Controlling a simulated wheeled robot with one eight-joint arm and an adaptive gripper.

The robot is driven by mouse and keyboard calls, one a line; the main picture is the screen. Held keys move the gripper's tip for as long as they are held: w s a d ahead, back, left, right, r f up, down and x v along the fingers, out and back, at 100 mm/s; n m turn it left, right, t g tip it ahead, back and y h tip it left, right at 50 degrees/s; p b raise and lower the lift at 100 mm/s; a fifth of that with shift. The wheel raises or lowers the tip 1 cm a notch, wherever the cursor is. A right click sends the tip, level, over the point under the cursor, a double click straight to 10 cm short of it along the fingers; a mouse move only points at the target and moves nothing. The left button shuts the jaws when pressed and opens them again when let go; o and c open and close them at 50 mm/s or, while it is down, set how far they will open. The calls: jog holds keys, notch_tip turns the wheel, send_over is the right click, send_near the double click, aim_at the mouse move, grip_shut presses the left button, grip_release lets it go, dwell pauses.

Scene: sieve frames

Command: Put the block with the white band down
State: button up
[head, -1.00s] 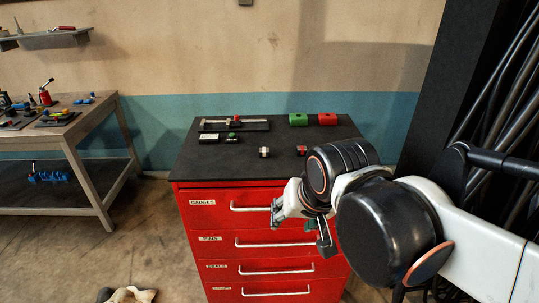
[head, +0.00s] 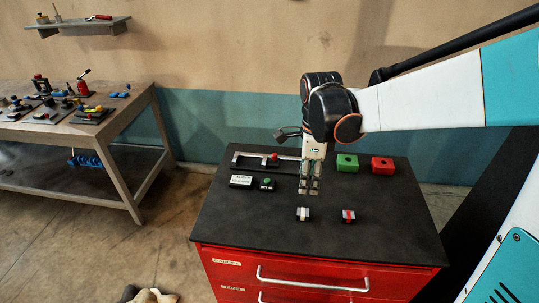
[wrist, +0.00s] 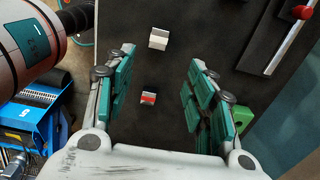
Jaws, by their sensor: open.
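The block with the white band (head: 303,213) lies on the dark cabinet top, and it also shows near the top of the wrist view (wrist: 159,38). A similar block with a red part (head: 348,216) lies to its right in the head view. That block shows below it in the wrist view (wrist: 148,97). My gripper (head: 309,190) points down above the cabinet top. In the wrist view its jaws (wrist: 162,60) are spread apart with nothing held between them. Both small blocks stand clear of the fingers.
A green block (head: 347,163) and a red block (head: 383,166) sit at the back right of the cabinet top (head: 250,222). A frame with a red knob (head: 273,157), a white label plate (head: 241,181) and a green button box (head: 266,184) occupy the left. The front is clear.

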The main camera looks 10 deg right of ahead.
jog(key=b, duration=0.1)
send_over(303, 212)
jog(key=f, duration=0.8)
jog(key=shift+w+d, duration=0.1)
jog(key=shift+d, duration=0.1)
jog(key=shift+a+f+b, duration=0.2)
jog(key=shift+f+b, duration=0.1)
jog(key=shift+f, duration=2.55)
grip_shut()
